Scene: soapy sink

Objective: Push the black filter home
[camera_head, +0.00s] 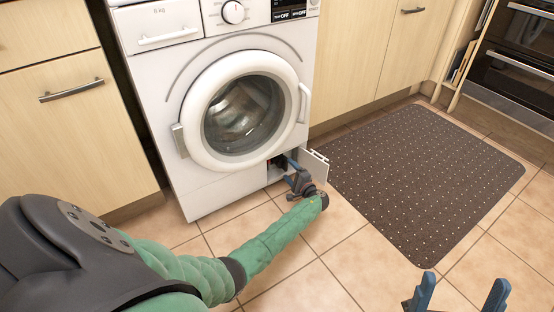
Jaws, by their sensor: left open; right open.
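The white washing machine (187,185) stands against the cabinets, with a small service flap (315,165) swung open at its lower right. The black filter (280,161) shows as a dark shape in the opening behind the flap, with a small red spot beside it. My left gripper (290,168) is at the opening, its blue fingers open and close to the filter. Whether they touch it, and how deep the filter sits, I cannot tell. My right gripper (459,292) is open and empty at the bottom right, far from the machine.
The round door (187,107) of the machine is shut above the opening. The open flap stands close to the right of my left gripper. A dark dotted mat (420,170) lies on the tiled floor (345,265) to the right. Wooden cabinets (60,120) flank the machine.

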